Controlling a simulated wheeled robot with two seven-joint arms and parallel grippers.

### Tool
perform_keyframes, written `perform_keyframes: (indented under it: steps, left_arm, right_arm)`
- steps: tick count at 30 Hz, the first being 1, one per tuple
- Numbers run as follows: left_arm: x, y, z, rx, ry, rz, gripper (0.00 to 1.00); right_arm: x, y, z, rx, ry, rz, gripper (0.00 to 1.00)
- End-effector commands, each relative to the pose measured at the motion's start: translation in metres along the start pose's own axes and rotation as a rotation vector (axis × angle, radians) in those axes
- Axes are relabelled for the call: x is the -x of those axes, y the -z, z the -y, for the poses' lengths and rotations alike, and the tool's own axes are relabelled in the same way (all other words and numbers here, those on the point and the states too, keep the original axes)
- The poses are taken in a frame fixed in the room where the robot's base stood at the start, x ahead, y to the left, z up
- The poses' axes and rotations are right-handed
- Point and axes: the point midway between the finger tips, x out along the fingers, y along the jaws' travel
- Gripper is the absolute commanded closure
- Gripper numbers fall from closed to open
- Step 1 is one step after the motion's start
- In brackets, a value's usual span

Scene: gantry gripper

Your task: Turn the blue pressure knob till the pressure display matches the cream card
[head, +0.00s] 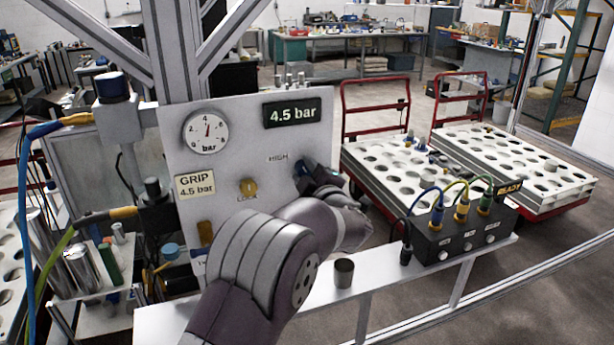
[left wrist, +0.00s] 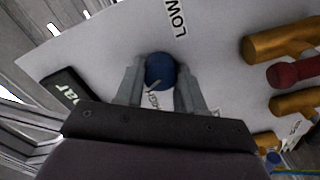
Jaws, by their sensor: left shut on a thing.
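The blue pressure knob (left wrist: 160,68) sits between the two fingers of my left gripper (left wrist: 159,88) in the left wrist view, and the fingers are shut on it. In the head view my left gripper (head: 322,182) is at the right side of the panel and my arm hides most of the knob. The pressure display (head: 291,112) reads 4.5 bar. The cream card (head: 195,185) reads GRIP 4.5 bar, so the two readings match. My right gripper is not in view.
A black box with cables (head: 462,235) and a small dark cup (head: 344,272) stand on the ledge at the right. Carts with perforated trays stand behind.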

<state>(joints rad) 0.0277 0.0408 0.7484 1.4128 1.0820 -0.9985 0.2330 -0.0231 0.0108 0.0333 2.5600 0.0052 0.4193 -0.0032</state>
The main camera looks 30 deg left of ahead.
Motion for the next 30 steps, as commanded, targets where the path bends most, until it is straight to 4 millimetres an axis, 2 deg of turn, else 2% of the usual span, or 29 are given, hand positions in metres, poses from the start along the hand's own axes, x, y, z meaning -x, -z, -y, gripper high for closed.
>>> perform_keyframes:
  steps: [7, 8, 9, 10, 20, 23, 30]
  left_arm:
    - [0.0, 0.002, -0.003, 0.003, -0.005, -0.004, 0.92]
    - [0.0, 0.002, -0.003, 0.003, -0.005, -0.005, 0.52]
    - [0.0, 0.002, -0.003, 0.003, -0.004, -0.004, 0.39]
    - [0.0, 0.002, -0.003, 0.002, -0.004, -0.004, 0.37]
    - [0.006, 0.0, -0.001, 0.001, -0.003, -0.001, 0.37]
    - [0.025, -0.002, 0.001, 0.001, -0.005, 0.002, 0.37]
    - [0.09, -0.002, 0.001, 0.003, -0.006, 0.002, 0.37]
  right_arm:
    - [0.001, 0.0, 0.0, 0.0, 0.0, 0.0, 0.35]
    - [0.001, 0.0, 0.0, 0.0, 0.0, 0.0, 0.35]
    - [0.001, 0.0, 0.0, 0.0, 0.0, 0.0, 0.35]
    - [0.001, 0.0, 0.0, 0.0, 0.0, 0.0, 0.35]
    - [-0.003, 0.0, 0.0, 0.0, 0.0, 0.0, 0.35]
    - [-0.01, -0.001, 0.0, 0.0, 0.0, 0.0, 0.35]
    - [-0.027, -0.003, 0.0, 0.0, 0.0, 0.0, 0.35]
